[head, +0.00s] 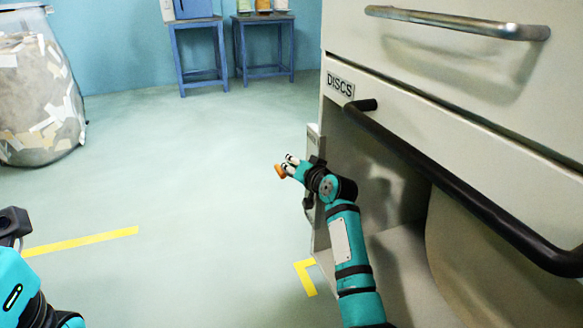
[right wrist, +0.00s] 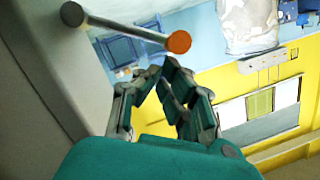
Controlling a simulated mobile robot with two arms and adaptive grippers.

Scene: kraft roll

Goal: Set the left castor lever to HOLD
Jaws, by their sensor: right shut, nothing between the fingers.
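The castor lever shows in the right wrist view as a metal rod (right wrist: 125,28) with an orange knob (right wrist: 179,42), standing out from a dark pivot on the pale cabinet side. In the head view its orange knob (head: 280,171) shows at my right gripper's tips. My right gripper (head: 291,163) is shut and empty beside the lever. In the right wrist view its fingertips (right wrist: 162,70) lie just below the knob; whether they touch it I cannot tell. No HOLD mark is readable. My left arm is at the lower left of the head view, its fingers out of sight.
The pale cabinet (head: 440,85) with a DISCS label (head: 340,84) and a long black handle (head: 450,185) fills the right. Floor left of it is clear, with yellow tape (head: 80,241). A bag of scraps (head: 40,90) and blue stools (head: 200,65) stand farther back.

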